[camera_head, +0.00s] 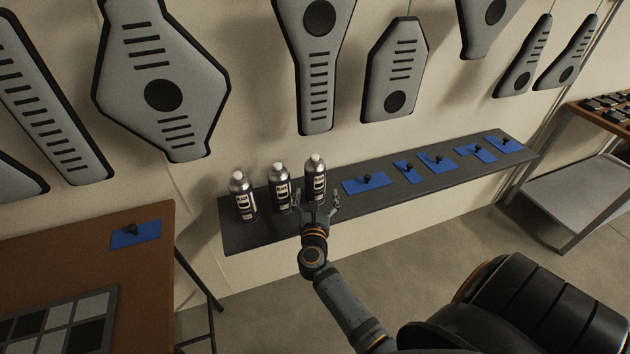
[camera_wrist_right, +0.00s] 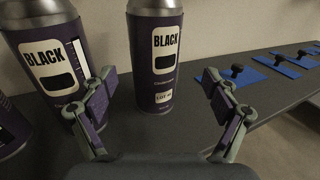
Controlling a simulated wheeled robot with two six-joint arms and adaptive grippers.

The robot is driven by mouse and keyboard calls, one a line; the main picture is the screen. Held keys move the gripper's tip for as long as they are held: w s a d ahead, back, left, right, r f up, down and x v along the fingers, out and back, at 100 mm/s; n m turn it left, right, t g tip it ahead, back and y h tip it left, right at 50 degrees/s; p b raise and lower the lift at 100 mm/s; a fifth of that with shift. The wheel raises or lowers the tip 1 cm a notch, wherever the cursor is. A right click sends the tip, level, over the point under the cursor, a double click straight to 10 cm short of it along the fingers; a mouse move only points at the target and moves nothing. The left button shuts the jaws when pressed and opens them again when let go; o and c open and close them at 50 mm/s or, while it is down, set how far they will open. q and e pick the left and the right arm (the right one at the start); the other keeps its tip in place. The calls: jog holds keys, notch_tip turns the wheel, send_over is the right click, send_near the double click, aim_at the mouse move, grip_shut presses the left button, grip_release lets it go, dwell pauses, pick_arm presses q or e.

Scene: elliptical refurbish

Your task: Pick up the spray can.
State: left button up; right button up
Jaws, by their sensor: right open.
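Three spray cans with silver tops and dark label bands stand upright in a row on the dark shelf: a left can (camera_head: 242,196), a middle can (camera_head: 279,188) and a right can (camera_head: 316,177). My right gripper (camera_head: 317,202) is open in front of the right can. In the right wrist view the gripper (camera_wrist_right: 160,107) has its fingers spread, with a can labelled "BLACK" (camera_wrist_right: 155,62) standing beyond them, between the two fingers. Another "BLACK" can (camera_wrist_right: 48,62) stands to its left, partly behind the left finger. My left gripper is not in view.
The dark shelf (camera_head: 375,203) runs along the wall. Several blue pads with black knobs, such as this pad (camera_head: 364,186), lie right of the cans. A brown table (camera_head: 75,255) stands at the left. Grey panels (camera_head: 163,80) hang above.

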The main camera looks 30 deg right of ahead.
aim_at(314, 187)
jog(key=shift+w+d, duration=0.3)
jog(key=shift+w, duration=0.1)
jog(key=shift+w+r, duration=0.15)
jog(key=shift+w, duration=0.05)
jog(key=p+x, duration=0.1)
jog(key=x, duration=0.3)
jog(key=shift+w+a, duration=0.2)
jog(key=shift+w+d, duration=0.25)
jog(key=shift+w, duration=0.05)
jog(key=shift+s, duration=0.1)
jog(key=shift+c, duration=0.4)
